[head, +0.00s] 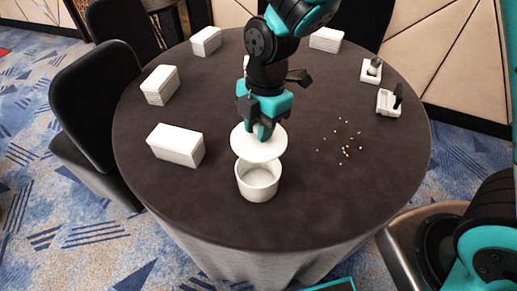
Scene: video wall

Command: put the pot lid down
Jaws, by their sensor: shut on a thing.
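The white round pot lid (258,148) is held level by my gripper (262,131). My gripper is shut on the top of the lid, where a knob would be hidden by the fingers. The white pot (258,186) stands upright on the table just below and in front of the lid in the picture. Its opening shows, with the lid overlapping its far rim in the view. I cannot tell how high the lid is above the pot.
The round table (330,205) has a dark cloth. White boxes (176,147) stand along its left and far sides. Small scattered bits (346,148) lie right of the lid. White holders with dark items (388,103) stand at the right. The table's right front is clear.

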